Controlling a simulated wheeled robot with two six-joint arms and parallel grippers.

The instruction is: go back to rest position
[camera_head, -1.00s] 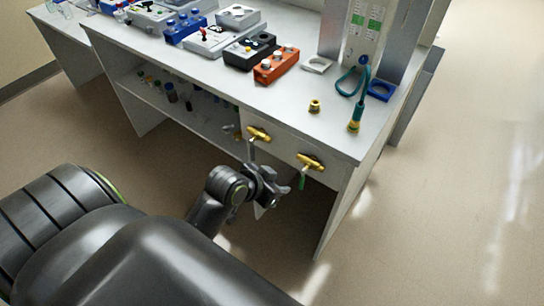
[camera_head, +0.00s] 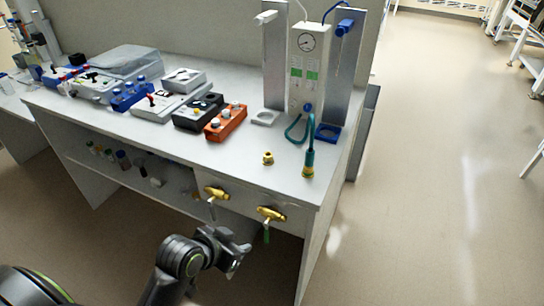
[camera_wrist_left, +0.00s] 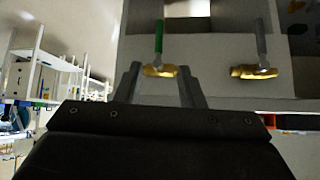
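My left gripper (camera_head: 232,252) is at the front of the bench, below and in front of two brass valves. In the left wrist view its two fingers (camera_wrist_left: 160,88) stand apart with nothing held between them. The valve with the green lever (camera_head: 270,214) also shows in the left wrist view (camera_wrist_left: 160,70), beyond the gap between the fingers. The valve with the grey lever (camera_head: 215,193) is beside it and shows in the left wrist view (camera_wrist_left: 254,71). The gripper looks clear of both valves. My right gripper is not in view.
The white bench (camera_head: 235,165) carries an orange box (camera_head: 226,122), a black box (camera_head: 198,111), a loose brass fitting (camera_head: 268,158) and a green hose (camera_head: 308,158). A gauge panel (camera_head: 306,70) stands behind. Open floor (camera_head: 430,190) lies to the right.

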